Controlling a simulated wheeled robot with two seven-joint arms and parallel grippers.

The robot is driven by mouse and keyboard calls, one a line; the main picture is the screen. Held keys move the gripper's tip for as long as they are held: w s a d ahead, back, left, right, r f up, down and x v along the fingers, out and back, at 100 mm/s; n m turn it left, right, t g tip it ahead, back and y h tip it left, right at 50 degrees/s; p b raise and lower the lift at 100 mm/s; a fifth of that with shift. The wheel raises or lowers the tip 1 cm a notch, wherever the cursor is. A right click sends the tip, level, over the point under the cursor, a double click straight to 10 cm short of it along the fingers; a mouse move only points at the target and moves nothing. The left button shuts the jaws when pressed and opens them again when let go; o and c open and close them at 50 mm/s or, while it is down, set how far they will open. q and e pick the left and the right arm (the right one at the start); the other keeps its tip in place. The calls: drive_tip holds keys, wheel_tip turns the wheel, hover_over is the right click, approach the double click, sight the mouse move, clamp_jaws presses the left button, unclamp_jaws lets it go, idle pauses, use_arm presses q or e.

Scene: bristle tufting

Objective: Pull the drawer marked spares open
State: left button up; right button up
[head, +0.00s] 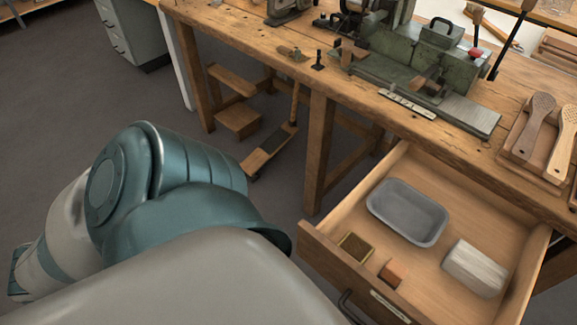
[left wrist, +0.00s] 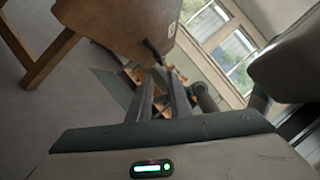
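A wooden drawer (head: 322,244) stands pulled out from under the workbench in the head view. Its front carries a black bar handle (head: 350,306) and a pale label plate (head: 390,307); the lettering is too small to read. In the left wrist view the wooden drawer front (left wrist: 115,18) shows at the top, with the dark handle (left wrist: 153,50) and a small white label (left wrist: 172,30). My left gripper (left wrist: 162,82) has its two fingers apart with a gap between them, and the handle appears just beyond the tips. The head view hides this gripper. My right gripper is out of view.
The drawer holds a grey tray (head: 407,211), a brown box (head: 355,247), an orange-brown block (head: 393,272) and a pale block (head: 474,268). The workbench (head: 290,84) carries a green machine (head: 412,60) and wooden brushes (head: 540,120). Grey floor (head: 60,110) lies clear at left.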

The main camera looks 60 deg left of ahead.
use_arm(q)
drive_tip(key=shift+v, duration=1.1)
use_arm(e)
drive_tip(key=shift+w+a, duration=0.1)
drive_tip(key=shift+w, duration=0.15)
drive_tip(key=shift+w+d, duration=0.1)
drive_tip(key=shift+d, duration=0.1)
use_arm(q)
drive_tip(key=shift+a, duration=0.1)
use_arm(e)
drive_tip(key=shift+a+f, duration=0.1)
